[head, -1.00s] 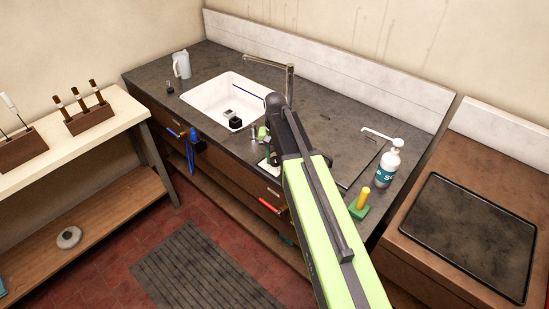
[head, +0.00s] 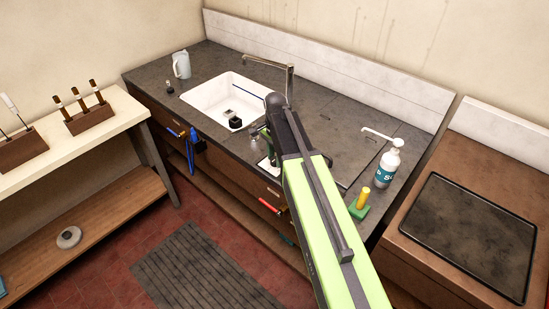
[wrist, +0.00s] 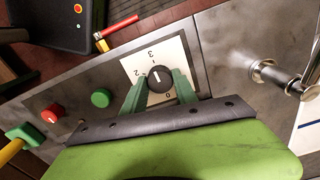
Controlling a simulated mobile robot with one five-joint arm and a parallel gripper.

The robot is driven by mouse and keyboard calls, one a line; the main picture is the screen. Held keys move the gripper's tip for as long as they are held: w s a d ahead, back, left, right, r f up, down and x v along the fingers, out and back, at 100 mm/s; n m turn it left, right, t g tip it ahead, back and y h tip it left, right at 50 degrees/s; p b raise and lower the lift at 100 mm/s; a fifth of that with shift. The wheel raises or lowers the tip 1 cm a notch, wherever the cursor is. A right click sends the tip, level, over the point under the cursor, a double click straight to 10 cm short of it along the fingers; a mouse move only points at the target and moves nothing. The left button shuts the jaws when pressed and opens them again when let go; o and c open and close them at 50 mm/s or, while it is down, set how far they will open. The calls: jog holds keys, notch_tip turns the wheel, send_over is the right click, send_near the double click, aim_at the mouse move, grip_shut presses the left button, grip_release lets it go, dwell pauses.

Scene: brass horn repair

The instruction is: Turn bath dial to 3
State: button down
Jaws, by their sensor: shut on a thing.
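The bath dial (wrist: 158,82) is a round black knob with a white pointer mark, on a white plate (wrist: 133,63) with printed numbers. In the wrist view the mark points up the picture, close to the 3; exact alignment is hard to tell. The 2 is left of the knob and the 0 below it. My gripper (wrist: 160,84) is shut on the dial, one green finger on each side. In the head view my gripper (head: 267,148) is at the counter's front part, mostly behind my arm, with the white plate (head: 265,163) just below it. The dial is hidden there.
Red (wrist: 52,113) and green (wrist: 101,97) buttons sit left of the dial in the wrist view. A metal fitting (wrist: 270,72) is to the right. The sink (head: 215,98) holds a black object. A white pump bottle (head: 388,168) and a yellow-handled green tool (head: 361,202) stand right of my arm.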

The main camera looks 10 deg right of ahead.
aim_at(275, 159)
jog(key=shift+s+m, duration=0.15)
jog(key=shift+m, duration=0.25)
jog(key=c, duration=1)
grip_release()
jog(key=shift+o, duration=0.2)
jog(key=shift+r, duration=0.1)
notch_tip(275, 159, up, 17)
jog(key=p, duration=1.7)
jog(key=shift+r, duration=0.2)
